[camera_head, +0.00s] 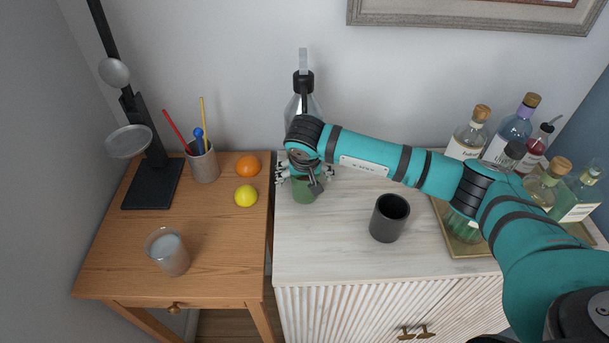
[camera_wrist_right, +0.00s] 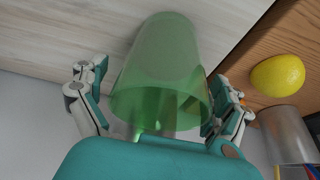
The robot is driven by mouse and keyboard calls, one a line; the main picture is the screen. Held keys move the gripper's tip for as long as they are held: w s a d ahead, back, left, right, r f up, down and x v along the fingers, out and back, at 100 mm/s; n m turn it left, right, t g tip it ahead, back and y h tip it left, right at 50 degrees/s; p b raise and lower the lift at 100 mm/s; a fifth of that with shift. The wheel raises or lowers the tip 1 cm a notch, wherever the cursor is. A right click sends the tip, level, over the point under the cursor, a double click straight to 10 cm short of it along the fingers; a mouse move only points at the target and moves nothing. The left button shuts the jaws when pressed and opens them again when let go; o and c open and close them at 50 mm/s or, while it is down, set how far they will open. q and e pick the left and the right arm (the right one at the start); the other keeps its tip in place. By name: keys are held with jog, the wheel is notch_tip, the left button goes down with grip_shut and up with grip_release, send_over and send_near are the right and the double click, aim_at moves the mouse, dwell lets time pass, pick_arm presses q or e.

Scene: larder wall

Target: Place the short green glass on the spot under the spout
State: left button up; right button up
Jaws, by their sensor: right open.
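The short green glass (camera_head: 305,192) stands on the pale cabinet top near its left edge, partly hidden by my right gripper (camera_head: 304,174). In the right wrist view the translucent green glass (camera_wrist_right: 162,75) lies between the open fingers of that gripper (camera_wrist_right: 155,105). The left finger is a little apart from it; the right finger is close to its rim, and I cannot tell if it touches. A clear bottle-like vessel with a dark collar and pale upright top (camera_head: 303,82) stands behind. I cannot clearly make out a spout or the spot under it. My left gripper is not in view.
A black cup (camera_head: 389,218) stands right of the glass. Several bottles crowd a gold tray (camera_head: 470,250) at right. The wooden table (camera_head: 215,255) holds a lemon (camera_head: 246,196), an orange (camera_head: 248,166), a utensil cup (camera_head: 204,166), a glass (camera_head: 168,252) and a black stand (camera_head: 154,184).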

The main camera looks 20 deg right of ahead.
jog(key=shift+r, duration=0.25)
jog(key=v, duration=0.3)
jog(key=shift+b, duration=0.35)
jog(key=s+a+b, duration=0.1)
jog(key=s, duration=0.2)
jog(key=s+a+b, duration=0.1)
jog(key=s, duration=0.3)
jog(key=s+a+b, duration=0.1)
jog(key=s, duration=0.2)
jog(key=shift+s+f+b, duration=0.15)
jog(key=shift+f+b, duration=0.15)
jog(key=shift+b, duration=0.1)
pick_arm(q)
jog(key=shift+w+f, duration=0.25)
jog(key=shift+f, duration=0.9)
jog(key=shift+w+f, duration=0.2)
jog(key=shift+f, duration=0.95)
pick_arm(e)
jog(key=shift+s+a+r, duration=0.1)
jog(key=shift+s+a, duration=0.05)
jog(key=shift+s, duration=0.45)
